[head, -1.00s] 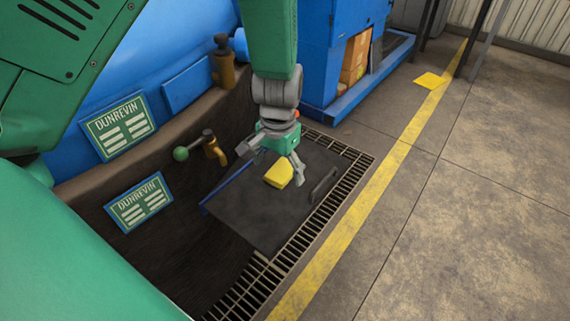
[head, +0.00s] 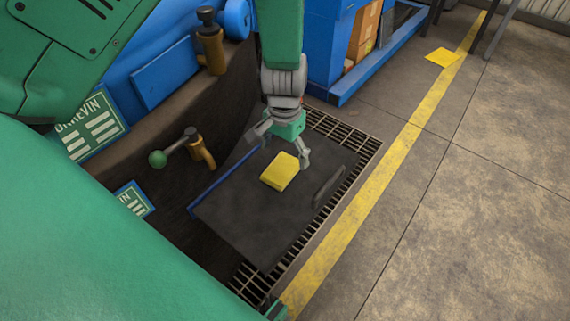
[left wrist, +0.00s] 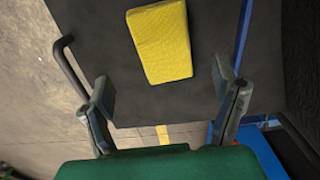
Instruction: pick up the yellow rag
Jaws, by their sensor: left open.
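The yellow rag (head: 280,171) looks like a thick folded block and lies on a dark flat plate (head: 250,222) with a blue left edge and a bar handle. My left gripper (head: 282,149) is open over the plate, at the far side of the rag, its fingers spread and empty. In the left wrist view the rag (left wrist: 161,42) lies beyond the open fingertips (left wrist: 165,86), roughly between their lines. I cannot tell the exact height of the fingers above it. My right gripper is not in view.
A metal grating (head: 345,128) borders the plate. A valve with a green ball lever (head: 158,158) stands left of it. A blue cabinet (head: 330,60) stands behind. A flat yellow piece (head: 442,58) lies on the floor by the yellow line. The concrete floor at right is clear.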

